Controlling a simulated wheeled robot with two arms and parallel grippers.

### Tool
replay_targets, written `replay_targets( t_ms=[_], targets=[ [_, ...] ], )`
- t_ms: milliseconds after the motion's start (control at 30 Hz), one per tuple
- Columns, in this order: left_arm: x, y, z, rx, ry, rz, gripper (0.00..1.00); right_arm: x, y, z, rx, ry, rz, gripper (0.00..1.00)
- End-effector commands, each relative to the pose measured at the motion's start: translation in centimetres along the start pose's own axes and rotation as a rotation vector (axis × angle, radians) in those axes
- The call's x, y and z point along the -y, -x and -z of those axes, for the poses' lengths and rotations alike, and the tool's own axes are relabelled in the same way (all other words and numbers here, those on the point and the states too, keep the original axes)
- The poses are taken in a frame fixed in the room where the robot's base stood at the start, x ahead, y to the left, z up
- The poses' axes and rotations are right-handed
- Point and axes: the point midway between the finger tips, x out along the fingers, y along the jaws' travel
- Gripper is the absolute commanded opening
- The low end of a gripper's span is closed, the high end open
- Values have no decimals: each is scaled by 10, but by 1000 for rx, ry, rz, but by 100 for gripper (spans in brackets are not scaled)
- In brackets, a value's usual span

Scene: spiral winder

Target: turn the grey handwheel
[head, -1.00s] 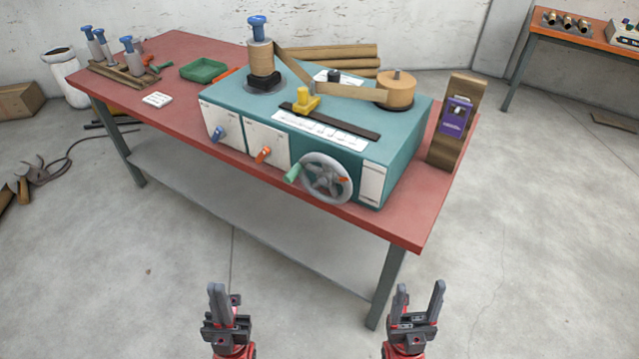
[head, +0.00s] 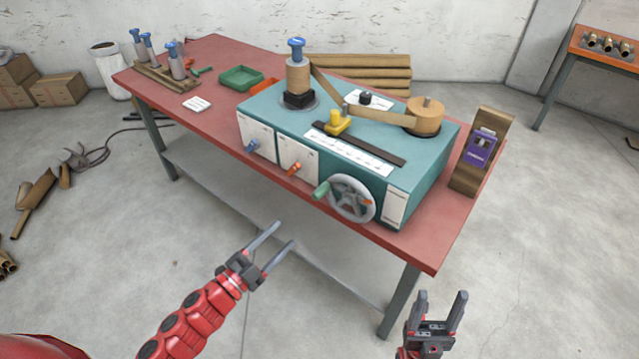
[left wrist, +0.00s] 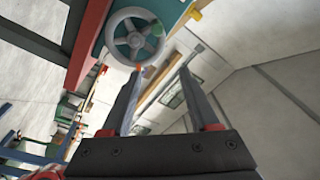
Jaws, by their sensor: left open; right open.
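The grey handwheel (head: 352,198) is on the front face of the teal winder box (head: 420,185), near its right end. A green handle (head: 321,190) sticks out at the wheel's left and an orange-red mark is at its right. My left gripper (head: 279,235) is open and empty, below and left of the wheel, in front of the table. In the left wrist view the handwheel (left wrist: 135,36) shows above the spread fingers (left wrist: 158,78), apart from them. My right gripper (head: 442,301) is open and empty, low at the right, in front of the table.
The red table (head: 440,240) has a front edge just below the wheel. A blue knob (head: 252,146) and an orange knob (head: 295,168) sit left of the wheel. A purple device on a wooden block (head: 480,150) stands at the right. The floor in front is clear.

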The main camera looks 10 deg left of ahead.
Motion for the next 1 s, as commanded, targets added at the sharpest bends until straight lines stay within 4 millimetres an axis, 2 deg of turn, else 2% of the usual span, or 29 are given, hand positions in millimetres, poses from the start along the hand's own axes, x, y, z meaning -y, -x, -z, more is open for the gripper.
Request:
replay_targets(
  t_ms=[33,167,367,800,1000],
  targets=[
    [4,-1,-5,45,-31,-25,61,0,-6,1,0,0,0,61],
    [7,-2,-18,109,-71,-53,61,0,-8,1,0,0,0,61],
    [6,-22,-21,111,-74,-56,61,0,-10,2,0,0,0,61],
    [2,-118,-30,110,-70,-54,61,-1,-28,5,0,0,0,61],
    [0,-152,-35,112,-71,-53,61,-2,-35,6,0,0,0,61]
  ],
)
